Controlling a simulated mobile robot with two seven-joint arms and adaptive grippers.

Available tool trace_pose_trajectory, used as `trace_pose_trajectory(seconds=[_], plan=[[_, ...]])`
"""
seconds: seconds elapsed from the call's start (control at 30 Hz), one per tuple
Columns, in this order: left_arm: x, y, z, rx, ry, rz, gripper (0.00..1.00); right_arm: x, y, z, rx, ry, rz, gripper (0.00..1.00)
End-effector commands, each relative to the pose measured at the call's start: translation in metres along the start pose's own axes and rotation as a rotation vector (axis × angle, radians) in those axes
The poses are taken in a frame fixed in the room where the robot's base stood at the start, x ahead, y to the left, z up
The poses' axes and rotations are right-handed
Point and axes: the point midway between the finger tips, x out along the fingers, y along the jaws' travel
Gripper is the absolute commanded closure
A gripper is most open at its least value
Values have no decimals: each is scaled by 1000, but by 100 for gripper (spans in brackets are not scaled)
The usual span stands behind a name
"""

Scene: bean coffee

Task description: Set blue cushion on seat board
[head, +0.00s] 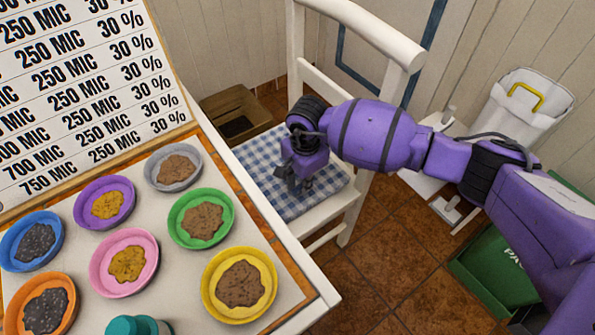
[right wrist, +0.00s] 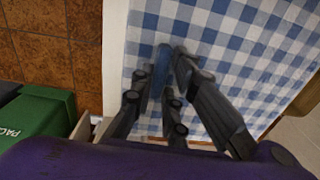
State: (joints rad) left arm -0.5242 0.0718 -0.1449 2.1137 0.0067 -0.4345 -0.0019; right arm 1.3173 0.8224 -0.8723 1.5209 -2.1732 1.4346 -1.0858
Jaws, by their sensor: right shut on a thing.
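The blue-and-white checked cushion (head: 262,165) lies flat over the seat board of the white chair (head: 326,212). A white strip of the seat board shows along its front and right edge. My right gripper (head: 297,183) points down at the middle of the cushion and is shut on it. In the right wrist view the fingers (right wrist: 163,75) come together at the cushion (right wrist: 228,60), with a narrow blue strip between them. The exact pinch is partly hidden by the fingers. My left gripper is not in view.
A white table (head: 262,240) with several bowls of coffee stands left of the chair, close to the seat. A price board leans behind the bowls. A wooden crate (head: 235,112) is behind the chair. A green box (head: 497,265) and white bin (head: 528,100) stand right.

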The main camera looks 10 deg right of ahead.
Motion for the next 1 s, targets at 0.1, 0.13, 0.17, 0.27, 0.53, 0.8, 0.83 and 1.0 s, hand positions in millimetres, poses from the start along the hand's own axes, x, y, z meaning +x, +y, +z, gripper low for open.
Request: trace_pose_trajectory(seconds=[0.1, 0.13, 0.17, 0.27, 0.53, 0.8, 0.83, 1.0], plan=[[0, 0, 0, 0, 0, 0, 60, -1, 0, 0, 0, 0, -1, 81], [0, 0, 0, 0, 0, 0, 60, -1, 0, 0, 0, 0, -1, 77], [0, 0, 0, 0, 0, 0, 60, 0, 0, 0, 0, 0, -1, 73], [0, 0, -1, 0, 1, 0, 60, 0, 0, 0, 0, 0, -1, 64], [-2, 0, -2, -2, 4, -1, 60, 0, 0, 0, 0, 0, 1, 64], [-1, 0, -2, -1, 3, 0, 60, -36, -1, -1, -1, 2, -4, 64], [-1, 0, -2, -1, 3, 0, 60, -43, -1, -1, -2, 2, -4, 64], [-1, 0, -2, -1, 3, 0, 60, -80, -1, -1, -1, 2, -5, 64]])
